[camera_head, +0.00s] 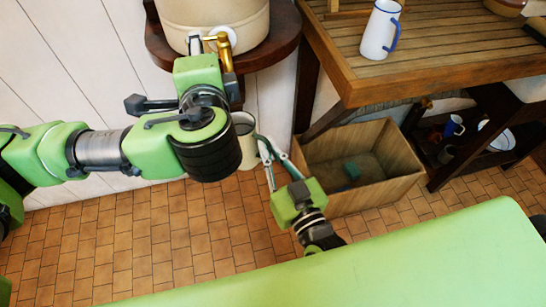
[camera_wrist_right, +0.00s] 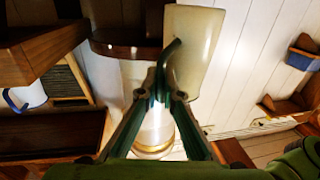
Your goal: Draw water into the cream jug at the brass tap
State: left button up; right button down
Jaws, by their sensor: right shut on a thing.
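The cream jug (camera_head: 247,152) hangs below and slightly right of the brass tap (camera_head: 222,46), partly hidden behind my left arm. My right gripper (camera_head: 265,150) is shut on the jug's handle. In the right wrist view the cream jug (camera_wrist_right: 194,48) looks upright, with its dark handle between the fingertips (camera_wrist_right: 163,88). The tap is on a cream water cask (camera_head: 215,12). My left gripper (camera_head: 208,50) is up beside the tap, mostly hidden by its own wrist; its fingers do not show clearly. I cannot see into the jug or see any water running.
The cask stands on a dark round wall shelf (camera_head: 268,50). A wooden crate (camera_head: 375,190) stands on the tiled floor beside my right gripper. A slatted counter (camera_head: 450,55) with a white blue-rimmed jug (camera_head: 377,32) is at the right. A blue mug (camera_head: 454,126) is below it.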

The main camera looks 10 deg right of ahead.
jog(key=w, duration=1)
jog(key=shift+w, duration=0.15)
pick_arm(q)
jog(key=c, duration=0.5)
jog(key=m+g+h, duration=0.4)
jog(key=m+h, duration=0.3)
jog(key=h, duration=0.5)
send_near(206, 39)
jog(key=x, duration=0.6)
jog(key=w+a+x, duration=0.1)
jog(key=x, duration=0.2)
jog(key=shift+w+d+f, duration=0.15)
jog(key=shift+f, duration=0.15)
grip_shut()
